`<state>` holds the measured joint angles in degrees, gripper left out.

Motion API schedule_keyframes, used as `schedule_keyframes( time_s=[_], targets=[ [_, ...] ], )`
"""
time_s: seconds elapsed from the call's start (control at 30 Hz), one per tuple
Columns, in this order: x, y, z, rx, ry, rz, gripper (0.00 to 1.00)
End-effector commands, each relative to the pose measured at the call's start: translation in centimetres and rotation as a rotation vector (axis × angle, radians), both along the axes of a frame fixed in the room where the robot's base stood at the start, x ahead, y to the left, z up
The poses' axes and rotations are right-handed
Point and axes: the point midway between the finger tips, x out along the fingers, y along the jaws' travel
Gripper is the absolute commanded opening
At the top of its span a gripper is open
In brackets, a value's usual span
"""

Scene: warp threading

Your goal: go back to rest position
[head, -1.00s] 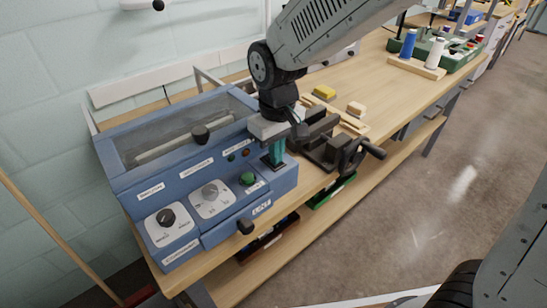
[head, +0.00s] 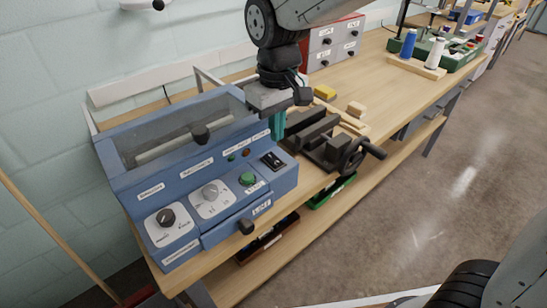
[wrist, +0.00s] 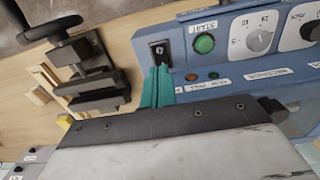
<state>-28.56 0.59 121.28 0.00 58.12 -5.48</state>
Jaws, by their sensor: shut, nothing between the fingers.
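My gripper (head: 277,136) has teal fingers that are shut with nothing between them. It points down above the right end of the blue machine (head: 228,232). A black rocker switch (head: 272,160) on the machine's top panel shows just below the fingertips, apart from them as far as I can tell. In the wrist view the teal fingertips (wrist: 158,70) show close to the switch (wrist: 159,50) and near the green button (wrist: 204,44). My wrist hides part of the bench behind it.
A dark vise (head: 325,145) with a crank handle stands right of the machine. Wooden blocks and a yellow block (head: 325,93) lie behind it. Thread spools (head: 408,44) stand farther right.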

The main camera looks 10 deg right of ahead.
Motion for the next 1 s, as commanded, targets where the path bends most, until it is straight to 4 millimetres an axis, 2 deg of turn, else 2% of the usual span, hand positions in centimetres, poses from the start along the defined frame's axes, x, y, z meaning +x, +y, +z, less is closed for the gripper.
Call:
schedule_keyframes(
  time_s=[0.5,0.63,0.77,1.0],
  targets=[
    [0.0,0.0,0.2,-0.001,0.001,-0.002,0.00],
    [-1.4,-0.8,-0.6,-0.026,0.046,-0.019,0.00],
    [-4.6,-4.0,0.1,-0.042,0.075,-0.076,0.00],
    [-11.1,-12.2,2.5,-0.032,0.063,-0.267,0.00]
  ],
)
